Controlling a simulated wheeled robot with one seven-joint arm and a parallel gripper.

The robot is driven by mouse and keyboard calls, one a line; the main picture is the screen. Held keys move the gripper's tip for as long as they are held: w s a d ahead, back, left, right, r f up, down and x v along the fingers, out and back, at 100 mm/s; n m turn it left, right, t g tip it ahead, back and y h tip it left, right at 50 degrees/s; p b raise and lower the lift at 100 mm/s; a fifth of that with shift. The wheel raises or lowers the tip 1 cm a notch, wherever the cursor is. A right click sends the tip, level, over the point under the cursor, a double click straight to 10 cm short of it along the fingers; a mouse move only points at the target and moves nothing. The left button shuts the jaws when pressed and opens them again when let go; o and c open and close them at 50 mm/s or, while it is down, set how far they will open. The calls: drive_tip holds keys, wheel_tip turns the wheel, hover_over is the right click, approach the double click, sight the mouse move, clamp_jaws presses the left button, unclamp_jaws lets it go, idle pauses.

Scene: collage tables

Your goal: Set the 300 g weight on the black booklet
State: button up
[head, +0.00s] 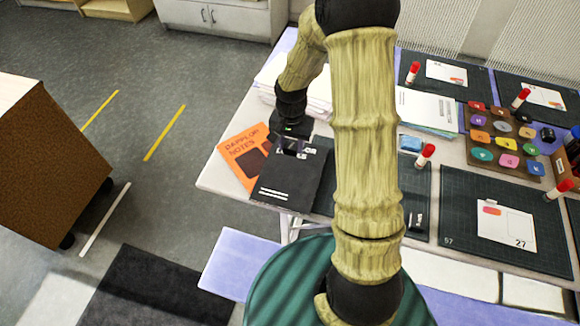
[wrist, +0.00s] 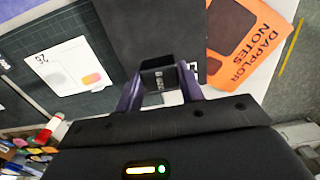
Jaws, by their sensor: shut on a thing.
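The black booklet (head: 288,178) lies at the left end of the table, partly over an orange booklet; it also shows in the wrist view (wrist: 135,25). My gripper (wrist: 160,84) is shut on a small black block with a pale label, which I take to be the 300 g weight (wrist: 157,78). The gripper (head: 291,138) is over the far part of the black booklet in the head view. I cannot tell whether the weight touches the booklet. My arm hides part of the table to the right of the booklet.
The orange booklet (head: 243,158) reads "Dapplor Notes". A paper stack (head: 268,80) lies behind the gripper. To the right are dark cutting mats (head: 460,205) with cards, a glue stick (head: 425,154), a blue block (head: 410,143) and a tray of coloured pieces (head: 490,155).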

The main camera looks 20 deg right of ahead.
drive_tip(key=shift+s+a, duration=0.1)
drive_tip(key=shift+s, duration=0.15)
hover_over(292, 172)
wheel_tip(292, 172, down, 5)
drive_tip(key=shift+a+f, duration=0.1)
drive_tip(key=shift+f, duration=0.05)
drive_tip(key=shift+w+f, duration=0.1)
drive_tip(key=shift+f, duration=0.35)
drive_tip(key=shift+w, duration=0.15)
drive_tip(key=f, duration=0.3)
drive_tip(key=shift+s+a+p, duration=0.15)
drive_tip(key=shift+s+p, duration=0.05)
drive_tip(key=shift+p, duration=0.15)
drive_tip(key=shift+d+f, duration=0.25)
drive_tip(key=shift+f, duration=0.15)
